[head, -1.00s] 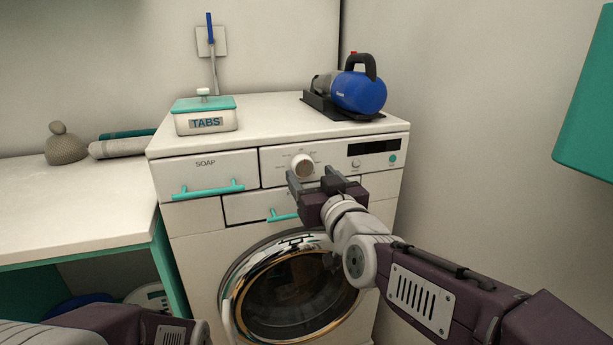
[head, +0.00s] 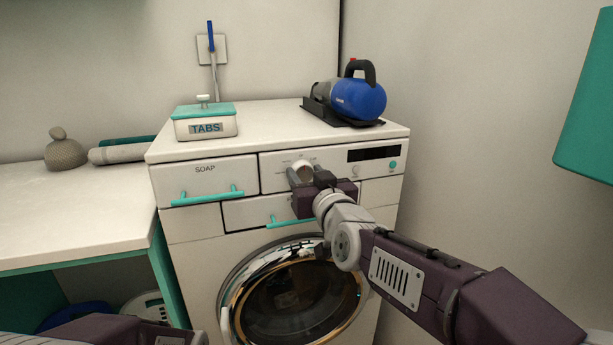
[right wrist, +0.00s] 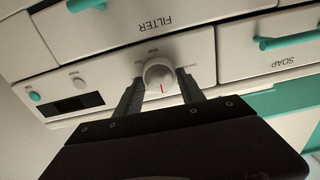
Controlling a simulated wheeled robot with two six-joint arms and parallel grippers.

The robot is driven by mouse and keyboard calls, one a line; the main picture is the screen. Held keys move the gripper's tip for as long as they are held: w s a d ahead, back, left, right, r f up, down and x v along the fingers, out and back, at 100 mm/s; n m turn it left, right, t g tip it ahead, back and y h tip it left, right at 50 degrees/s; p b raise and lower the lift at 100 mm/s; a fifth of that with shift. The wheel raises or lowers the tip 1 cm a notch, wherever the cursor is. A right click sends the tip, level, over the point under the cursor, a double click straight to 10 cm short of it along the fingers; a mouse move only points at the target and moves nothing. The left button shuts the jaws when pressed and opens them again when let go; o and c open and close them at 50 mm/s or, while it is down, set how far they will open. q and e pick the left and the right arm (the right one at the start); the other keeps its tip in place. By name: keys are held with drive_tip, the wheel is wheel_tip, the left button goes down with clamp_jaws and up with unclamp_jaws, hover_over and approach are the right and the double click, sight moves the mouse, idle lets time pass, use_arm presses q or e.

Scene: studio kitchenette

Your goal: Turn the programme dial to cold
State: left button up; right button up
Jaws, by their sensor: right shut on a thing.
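The programme dial (head: 304,166) is a round pale knob with a red mark on the washing machine's front panel. In the right wrist view, which is upside down, the dial (right wrist: 156,72) sits between my two dark fingers. My right gripper (head: 308,174) is shut on the dial, one finger on each side. In the head view the red mark points roughly up. The small printing around the dial is too small to read surely, and the fingers hide part of it. Only part of my left arm shows at the bottom left; its gripper is out of view.
The washing machine (head: 190,222) has a soap drawer (head: 205,172) left of the dial and a dark display (head: 374,153) to the right. A tabs box (head: 205,124) and a blue handheld vacuum (head: 358,98) stand on top. A teal cabinet (head: 590,105) hangs at the right.

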drive_tip(key=shift+f, duration=0.1)
drive_tip(key=m+b, duration=0.2)
drive_tip(key=m, duration=0.2)
drive_tip(key=shift+d+f, duration=0.1)
drive_tip(key=shift+m+b, duration=1)
drive_tip(key=shift+m, duration=1.2)
drive_tip(key=o, duration=1.3)
drive_tip(key=shift+o, duration=0.2)
drive_tip(key=shift+d, duration=0.1)
